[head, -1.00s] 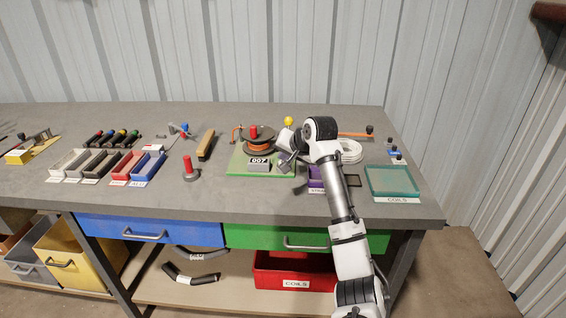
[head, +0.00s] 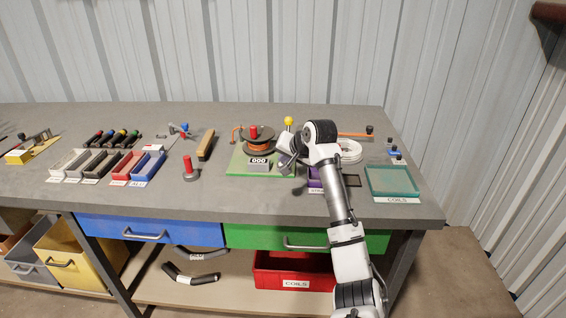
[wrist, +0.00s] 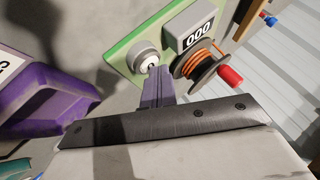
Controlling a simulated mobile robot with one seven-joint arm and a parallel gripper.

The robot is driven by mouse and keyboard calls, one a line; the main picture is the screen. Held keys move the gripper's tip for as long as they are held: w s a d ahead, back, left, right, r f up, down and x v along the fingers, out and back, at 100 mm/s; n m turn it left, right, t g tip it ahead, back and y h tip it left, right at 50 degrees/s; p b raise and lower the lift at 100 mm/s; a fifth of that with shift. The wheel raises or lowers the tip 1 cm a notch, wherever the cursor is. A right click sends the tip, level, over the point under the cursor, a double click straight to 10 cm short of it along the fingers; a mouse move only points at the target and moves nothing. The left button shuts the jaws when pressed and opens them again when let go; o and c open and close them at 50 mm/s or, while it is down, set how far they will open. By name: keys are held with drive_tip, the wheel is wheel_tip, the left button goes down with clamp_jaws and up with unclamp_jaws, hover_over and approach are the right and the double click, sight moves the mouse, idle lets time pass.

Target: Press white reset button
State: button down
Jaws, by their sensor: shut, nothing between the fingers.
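The white round reset button (wrist: 146,57) sits on the green board (wrist: 116,53) in the wrist view, left of the grey counter box (wrist: 189,29), which reads 000. My gripper (wrist: 158,73) is shut and empty, its fingertips at the button's lower edge and partly covering it. Whether they touch it or hover just over it I cannot tell. In the head view my gripper (head: 284,162) is at the right part of the green board, right of the counter box (head: 259,164); the button is hidden there.
The cable spool (wrist: 196,69) with its red knob (wrist: 231,77) stands close to the counter box. A purple bin (wrist: 50,103) is left of my gripper in the wrist view. A yellow ball-topped lever (head: 288,121) stands behind my wrist. A teal-lined coils tray (head: 392,195) is at the right.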

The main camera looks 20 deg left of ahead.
drive_tip(key=shift+r+p, duration=0.85)
drive_tip(key=shift+p, duration=0.05)
wheel_tip(320, 180, up, 5)
drive_tip(key=p, duration=0.4)
drive_tip(key=shift+p, duration=0.4)
